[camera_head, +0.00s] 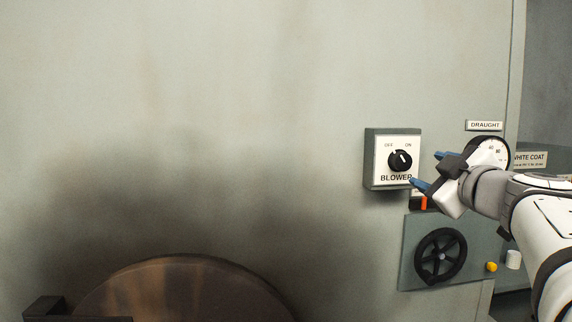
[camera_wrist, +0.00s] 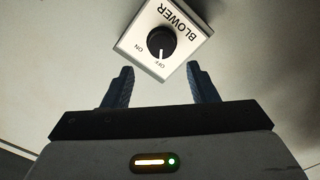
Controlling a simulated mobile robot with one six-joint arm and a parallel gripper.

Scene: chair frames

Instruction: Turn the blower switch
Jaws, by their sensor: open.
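The blower switch is a black round knob (camera_head: 400,161) on a white-faced box (camera_head: 383,172) labelled BLOWER, with OFF at upper left and ON at upper right. In the wrist view the box appears upside down, and the white mark on the knob (camera_wrist: 161,43) points towards OFF. My gripper (camera_head: 428,170) is open and empty, just right of the box. Its blue fingers stand apart from the knob. In the wrist view the gripper (camera_wrist: 160,70) has its fingertips on either side of the box's lower corner, with the knob beyond them, roughly centred.
A round gauge (camera_head: 492,151) under a DRAUGHT label (camera_head: 485,125) sits behind my gripper. Below are a black handwheel (camera_head: 440,256), a yellow knob (camera_head: 491,267) and an orange part (camera_head: 424,203). A round brown door (camera_head: 185,290) is at lower left. The wall left of the box is clear.

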